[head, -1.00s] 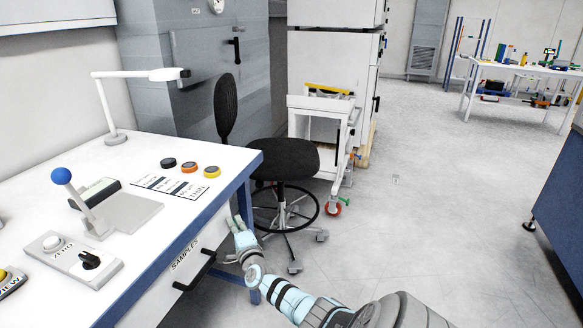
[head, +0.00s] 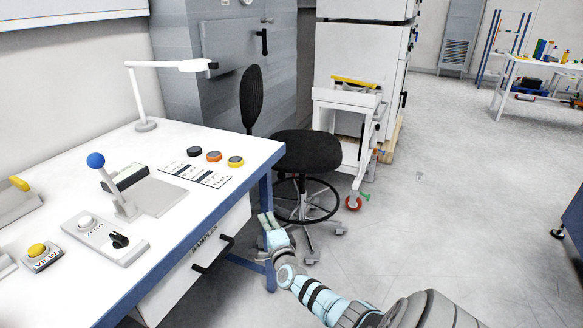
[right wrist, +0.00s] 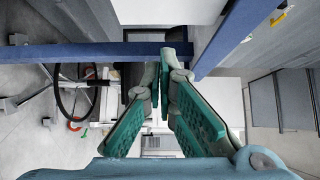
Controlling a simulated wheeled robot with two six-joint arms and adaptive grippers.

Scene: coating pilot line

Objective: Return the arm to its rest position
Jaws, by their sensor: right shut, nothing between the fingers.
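My right gripper (head: 268,220) is low beside the front right corner of the white bench (head: 75,190), in front of the black chair (head: 295,150). My right arm reaches to it from the bottom right of the head view. In the right wrist view the green-padded fingers (right wrist: 164,75) come together at their tips, shut and empty. A drawer labelled SAMPLES (head: 190,265), with a black handle, is in the bench front, left of the gripper. My left gripper is not in view.
The chair's wheeled base stands close behind the gripper. A white cart (head: 345,120) stands beyond the chair. The grey floor (head: 450,220) to the right is open, up to a dark blue unit (head: 573,230) at the right edge.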

